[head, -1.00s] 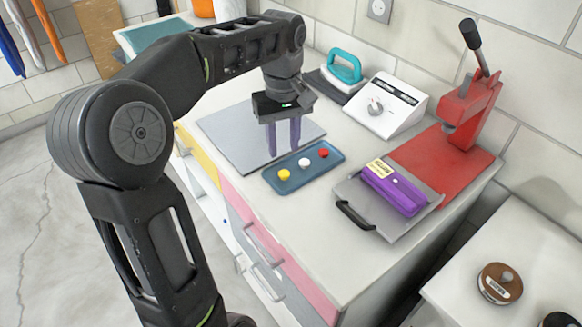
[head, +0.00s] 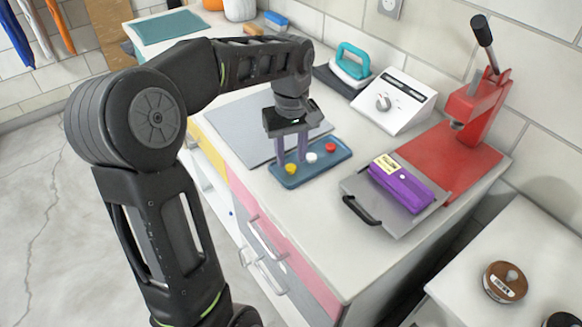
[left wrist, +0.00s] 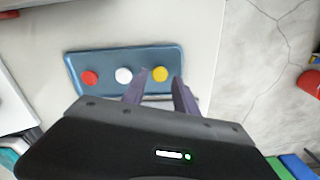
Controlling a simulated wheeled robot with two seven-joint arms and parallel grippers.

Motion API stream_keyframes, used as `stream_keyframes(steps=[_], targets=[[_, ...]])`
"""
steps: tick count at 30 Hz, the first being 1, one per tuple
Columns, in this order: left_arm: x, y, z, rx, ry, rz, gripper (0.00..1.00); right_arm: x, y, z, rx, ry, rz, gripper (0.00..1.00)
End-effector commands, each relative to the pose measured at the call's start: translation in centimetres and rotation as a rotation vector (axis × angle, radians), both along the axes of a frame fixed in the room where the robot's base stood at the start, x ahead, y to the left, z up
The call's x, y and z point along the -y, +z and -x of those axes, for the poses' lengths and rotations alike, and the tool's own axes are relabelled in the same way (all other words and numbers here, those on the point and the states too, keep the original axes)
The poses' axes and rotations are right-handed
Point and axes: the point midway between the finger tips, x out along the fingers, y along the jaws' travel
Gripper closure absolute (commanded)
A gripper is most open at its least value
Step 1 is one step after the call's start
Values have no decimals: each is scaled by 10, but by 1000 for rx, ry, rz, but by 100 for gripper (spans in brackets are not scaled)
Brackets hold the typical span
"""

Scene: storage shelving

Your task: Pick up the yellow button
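The yellow button (head: 291,169) lies at the left end of a blue tray (head: 316,172), in a row with a white button (head: 311,158) and a red button (head: 330,147). My left gripper (head: 291,157) points down over the tray's back left edge, close behind the yellow button. In the left wrist view the yellow button (left wrist: 160,74) shows just beyond the open, empty fingers (left wrist: 160,78), which stand apart. Whether the fingertips touch the tray cannot be told. My right gripper is not in view.
A grey plate (head: 235,125) lies behind the tray. A red press (head: 475,110) and a white dial device (head: 395,102) stand further back.

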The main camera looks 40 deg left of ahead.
Motion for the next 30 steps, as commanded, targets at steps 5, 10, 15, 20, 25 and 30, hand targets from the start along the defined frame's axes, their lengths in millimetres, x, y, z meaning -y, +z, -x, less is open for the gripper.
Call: stream_keyframes(steps=[5,10,15,20,25,30], targets=[[0,-23,0,-1,-1,2,65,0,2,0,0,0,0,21],[0,-27,0,1,-1,1,65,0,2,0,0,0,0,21],[0,-26,0,1,-1,1,65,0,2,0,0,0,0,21],[0,-26,0,1,-1,1,65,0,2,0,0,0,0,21],[0,-26,0,1,0,1,67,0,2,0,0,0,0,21],[0,-26,0,1,0,1,81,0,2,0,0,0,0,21]])
